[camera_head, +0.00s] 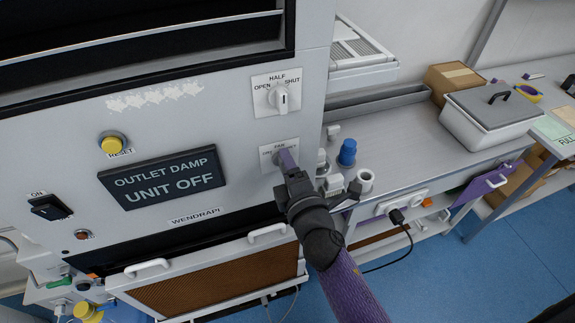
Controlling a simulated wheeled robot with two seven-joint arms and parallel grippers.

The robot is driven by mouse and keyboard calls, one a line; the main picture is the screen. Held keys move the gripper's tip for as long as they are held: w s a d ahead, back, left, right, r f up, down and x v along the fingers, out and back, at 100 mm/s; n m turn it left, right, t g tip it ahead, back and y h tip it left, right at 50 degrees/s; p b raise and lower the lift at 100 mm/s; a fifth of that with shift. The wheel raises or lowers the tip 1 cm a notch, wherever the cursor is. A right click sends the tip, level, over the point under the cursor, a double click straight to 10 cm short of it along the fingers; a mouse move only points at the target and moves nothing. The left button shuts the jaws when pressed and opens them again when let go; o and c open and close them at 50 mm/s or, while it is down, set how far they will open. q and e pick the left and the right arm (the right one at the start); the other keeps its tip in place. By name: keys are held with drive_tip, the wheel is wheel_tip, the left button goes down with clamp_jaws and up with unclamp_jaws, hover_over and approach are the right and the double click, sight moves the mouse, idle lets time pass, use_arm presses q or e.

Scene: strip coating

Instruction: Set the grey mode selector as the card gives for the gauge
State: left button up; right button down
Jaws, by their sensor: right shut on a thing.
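On the front of the white cabinet, a small selector plate (268,142) carries a label that looks like "FAN" and smaller words partly covered. My right gripper (286,160) is at this plate and shut on its selector knob, which it largely hides, so I cannot read the knob's setting. Above it, a white knob (281,98) on a plate marked OPEN, HALF and SHUT points roughly up and down. A dark display (163,178) reads "OUTLET DAMP UNIT OFF". I cannot make out a card for the gauge, or a gauge. My left gripper is not in view.
A yellow RESET button (112,143) and a black ON switch (50,207) are on the panel. Right of the cabinet, a counter (400,135) holds a blue-capped bottle (347,152), a white cup (365,180) and a lidded grey box (492,118). Blue floor (500,270) is open at lower right.

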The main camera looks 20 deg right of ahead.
drive_tip(key=shift+m, duration=0.3)
idle(0.4)
drive_tip(key=shift+c, duration=0.6)
unclamp_jaws()
drive_tip(key=s+b, duration=0.1)
drive_tip(key=s, duration=0.9)
drive_tip(key=shift+d, duration=0.15)
